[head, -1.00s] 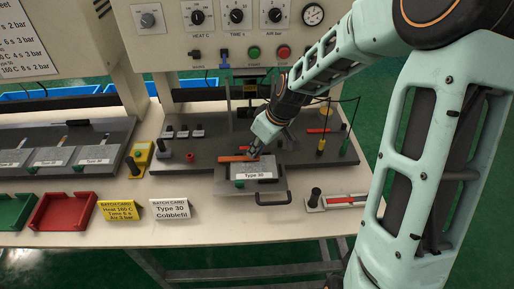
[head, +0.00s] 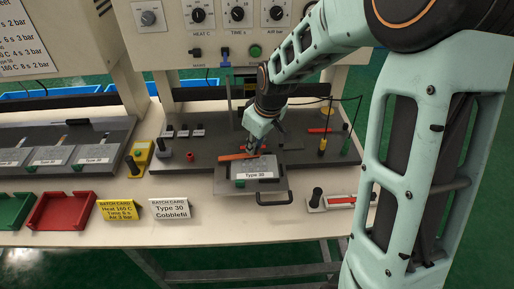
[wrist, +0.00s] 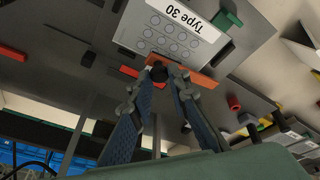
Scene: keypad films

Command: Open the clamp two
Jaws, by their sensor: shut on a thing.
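My gripper (head: 253,151) is at the back edge of the grey Type 30 plate (head: 262,165) in the head view. In the wrist view my gripper (wrist: 160,78) has its fingertips closed around a dark round knob (wrist: 158,72). The knob is beside an orange clamp bar (wrist: 192,78), which lies along the plate's edge. The orange bar also shows in the head view (head: 234,157), pointing left from the fingertips. No clamp number is readable, and the fingers partly hide the clamp.
A dark press bed (head: 200,150) surrounds the plate, with a red bar (head: 320,131) and yellow and green probes at right. The plate's handle (head: 273,199) points to the front. A control panel (head: 230,45) stands behind. Batch cards and a red tray (head: 62,212) are at front left.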

